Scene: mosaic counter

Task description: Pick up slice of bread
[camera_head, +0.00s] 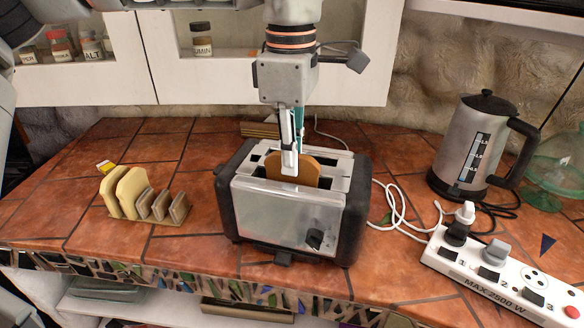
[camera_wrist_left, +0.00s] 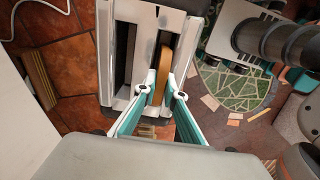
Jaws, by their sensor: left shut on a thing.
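A browned slice of bread (camera_head: 306,172) stands upright in a slot of the silver and black toaster (camera_head: 275,205), its upper part above the slot. My left gripper (camera_head: 289,168) points down over the toaster and is shut on this slice. In the left wrist view, its two fingertips (camera_wrist_left: 161,88) lie on either side of the slice's brown edge (camera_wrist_left: 161,66). The lower part of the slice is hidden inside the toaster. Two paler slices of bread (camera_head: 130,187) stand in a toast rack (camera_head: 160,214) to the left. My right gripper is not in view.
A metal kettle (camera_head: 463,150) stands at the right, with a white power strip (camera_head: 500,275) in front of it and cables between. A green glass vessel (camera_head: 560,165) is at the far right. Spice jars (camera_head: 202,40) sit in shelves behind. Tiles between rack and toaster are clear.

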